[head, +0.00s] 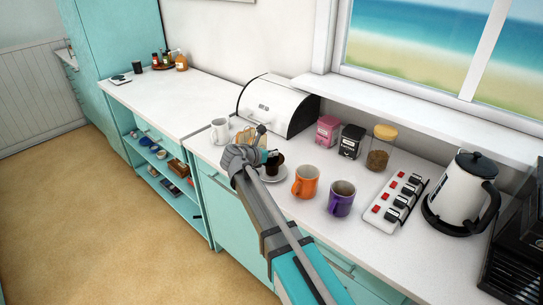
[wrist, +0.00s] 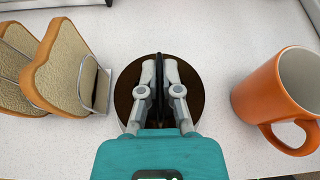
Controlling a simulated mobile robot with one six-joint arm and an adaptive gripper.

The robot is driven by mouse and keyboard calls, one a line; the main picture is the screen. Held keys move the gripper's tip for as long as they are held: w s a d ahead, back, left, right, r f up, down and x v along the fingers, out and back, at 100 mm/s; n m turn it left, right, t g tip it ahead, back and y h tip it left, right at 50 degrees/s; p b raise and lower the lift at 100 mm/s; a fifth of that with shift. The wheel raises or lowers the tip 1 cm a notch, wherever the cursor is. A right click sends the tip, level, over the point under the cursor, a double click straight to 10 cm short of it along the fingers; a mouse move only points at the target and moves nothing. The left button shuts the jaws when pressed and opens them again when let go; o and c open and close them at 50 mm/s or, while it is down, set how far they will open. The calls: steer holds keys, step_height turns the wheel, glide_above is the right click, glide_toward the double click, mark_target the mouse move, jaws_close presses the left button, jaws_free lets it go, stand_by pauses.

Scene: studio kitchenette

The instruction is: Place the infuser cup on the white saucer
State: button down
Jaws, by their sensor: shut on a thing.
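The infuser cup (head: 274,168) is dark brown and sits at my gripper's fingertips, over the white saucer (head: 284,176) on the counter. In the wrist view the cup (wrist: 158,111) shows from above as a dark brown round shape below the fingers. My gripper (head: 264,156) is shut on a thin dark part of it, and the fingers (wrist: 158,92) also show in the wrist view. The fingers and cup hide most of the saucer. I cannot tell whether the cup touches the saucer.
An orange mug (head: 305,181) stands close to the saucer's right, with a purple mug (head: 341,198) beyond it. A rack with toast (wrist: 70,70) is close on the left. A white mug (head: 220,130) stands farther left. A white bread bin (head: 278,105) is behind.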

steer(key=shift+f, duration=0.25)
steer(key=c, duration=0.8)
jaws_free()
steer(key=shift+r, duration=0.25)
steer(key=shift+r, duration=0.15)
steer(key=p+v, duration=0.4)
steer(key=v, duration=0.8)
steer(key=shift+p, duration=0.35)
steer(key=shift+a+f, duration=0.1)
steer(key=shift+f, duration=0.1)
